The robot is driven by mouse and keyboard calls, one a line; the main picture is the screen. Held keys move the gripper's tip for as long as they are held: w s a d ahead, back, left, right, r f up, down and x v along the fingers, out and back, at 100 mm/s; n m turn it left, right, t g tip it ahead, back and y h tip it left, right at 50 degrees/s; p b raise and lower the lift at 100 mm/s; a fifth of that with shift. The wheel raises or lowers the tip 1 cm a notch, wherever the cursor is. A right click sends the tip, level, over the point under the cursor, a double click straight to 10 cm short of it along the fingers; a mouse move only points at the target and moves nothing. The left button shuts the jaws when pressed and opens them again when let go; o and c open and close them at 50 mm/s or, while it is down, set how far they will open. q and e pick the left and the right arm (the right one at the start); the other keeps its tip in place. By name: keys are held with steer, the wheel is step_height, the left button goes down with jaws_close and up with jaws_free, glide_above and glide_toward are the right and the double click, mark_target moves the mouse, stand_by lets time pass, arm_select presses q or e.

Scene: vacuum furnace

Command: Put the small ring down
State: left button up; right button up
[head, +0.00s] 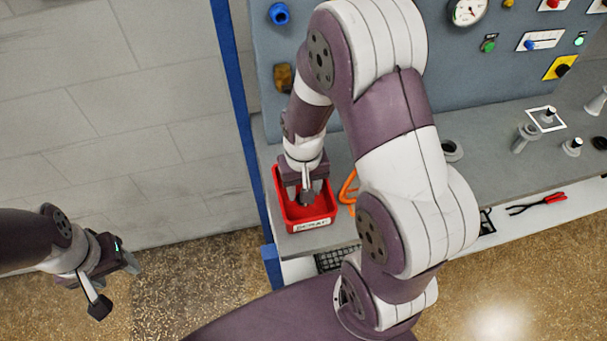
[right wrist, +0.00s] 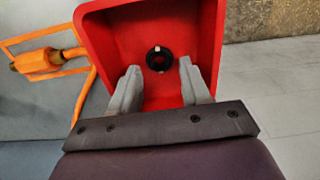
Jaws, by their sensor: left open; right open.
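The small ring (right wrist: 149,60) is black and round with a hole. It shows in the right wrist view inside the red bin (right wrist: 112,40), just beyond my fingertips; I cannot tell for sure that it rests on the floor of the bin. In the head view the red bin (head: 327,208) stands at the left end of the bench with a white label on its front. My right gripper (right wrist: 158,68) is open, its fingers apart on either side of the ring's line. In the head view it (head: 305,196) reaches down into the bin. My left gripper (head: 115,284) is open and empty, off to the left.
An orange tool (right wrist: 45,62) lies right beside the bin. The grey bench (head: 480,150) carries several metal parts to the right. A panel (head: 460,70) with a gauge and buttons rises behind. A blue post (head: 232,85) stands left of the bench. Red pliers (head: 540,203) lie lower right.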

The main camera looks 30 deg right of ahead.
step_height(320, 180, up, 10)
steer(key=s+n, duration=0.1)
steer(key=s+a+f+t, duration=0.1)
steer(key=s, duration=0.1)
steer(key=s+a+n, duration=0.1)
steer(key=shift+s+a+f+n, duration=0.15)
steer(key=shift+a+f+n, duration=0.1)
steer(key=shift+f+n, duration=0.05)
stand_by(0.9)
